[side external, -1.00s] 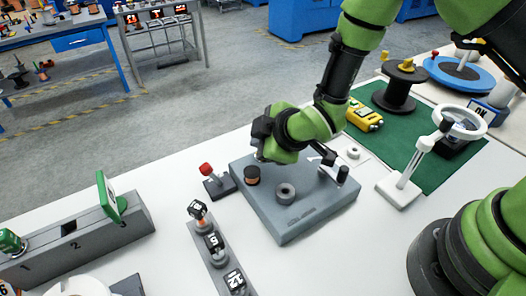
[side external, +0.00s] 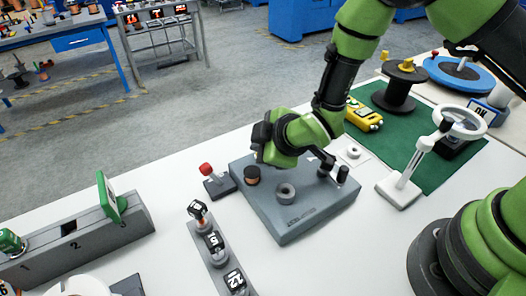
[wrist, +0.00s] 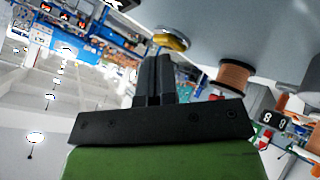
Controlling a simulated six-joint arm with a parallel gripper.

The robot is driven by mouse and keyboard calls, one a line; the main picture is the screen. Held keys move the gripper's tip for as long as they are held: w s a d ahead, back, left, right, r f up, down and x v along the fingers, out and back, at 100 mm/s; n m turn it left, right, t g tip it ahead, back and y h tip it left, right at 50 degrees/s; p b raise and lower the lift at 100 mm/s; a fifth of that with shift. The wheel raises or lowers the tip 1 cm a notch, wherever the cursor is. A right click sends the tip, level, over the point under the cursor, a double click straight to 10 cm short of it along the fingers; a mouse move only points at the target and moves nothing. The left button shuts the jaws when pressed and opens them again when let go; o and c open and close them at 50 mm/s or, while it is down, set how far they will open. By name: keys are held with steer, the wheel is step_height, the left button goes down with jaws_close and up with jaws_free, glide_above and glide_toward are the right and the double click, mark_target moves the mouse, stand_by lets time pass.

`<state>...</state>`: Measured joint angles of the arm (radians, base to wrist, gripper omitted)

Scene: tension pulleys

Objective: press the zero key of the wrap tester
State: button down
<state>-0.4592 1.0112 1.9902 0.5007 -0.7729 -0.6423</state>
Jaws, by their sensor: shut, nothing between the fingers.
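The wrap tester looks like the blue-grey box (side external: 300,221) on the white table, with a grey ring post (side external: 285,192) and a copper-wound post (side external: 252,175) on top. In the side view my gripper (side external: 260,157) is over its far edge, pointing down, with the fingertips mostly hidden. In the wrist view my gripper (wrist: 158,58) is shut and empty. A round brass-coloured disc (wrist: 172,40) lies just beyond the fingertips. It may be the zero key, and I cannot tell whether they touch. The copper post (wrist: 236,76) is to the right.
A red-knobbed lever block (side external: 218,182) stands left of the box. A row of numbered weights (side external: 213,242) is in front. A stand magnifier (side external: 405,182) and a green mat (side external: 445,165) lie to the right. A yellow device (side external: 363,116) is behind.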

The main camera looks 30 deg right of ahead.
steer(key=shift+f, duration=0.15)
stand_by(0.4)
steer(key=shift+r, duration=0.8)
steer(key=shift+r, duration=0.1)
steer(key=shift+r, duration=2.45)
